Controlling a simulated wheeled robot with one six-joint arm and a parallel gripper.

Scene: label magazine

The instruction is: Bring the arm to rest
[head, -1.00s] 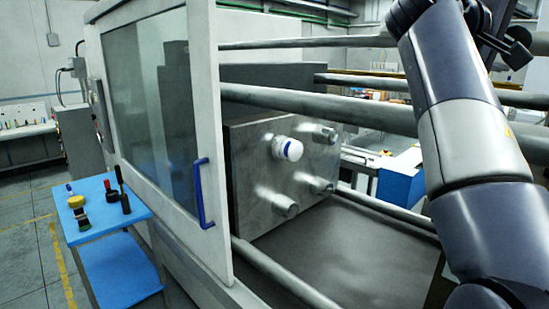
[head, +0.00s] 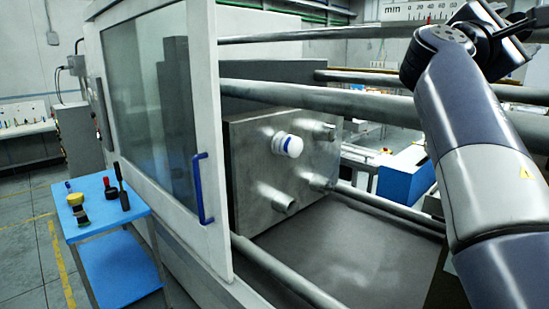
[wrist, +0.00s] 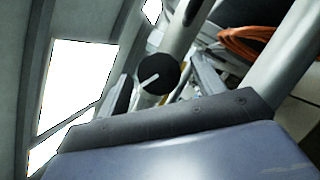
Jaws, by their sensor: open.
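My arm (head: 480,150) rises along the right side of the head view and bends at the top right, where its end is only partly in the picture. My gripper (wrist: 163,78) shows in the wrist view with its two fingers apart. A dark round thing with a pale bar shows between the fingers; I cannot tell what it is or how far off it is. I see nothing clearly held.
The machine has thick tie bars (head: 330,102), a metal block (head: 245,150) with a white round part (head: 290,145), and a door with a blue handle (head: 200,190). A blue cart (head: 100,215) with several small items stands left. Orange cable (wrist: 248,42) shows in the wrist view.

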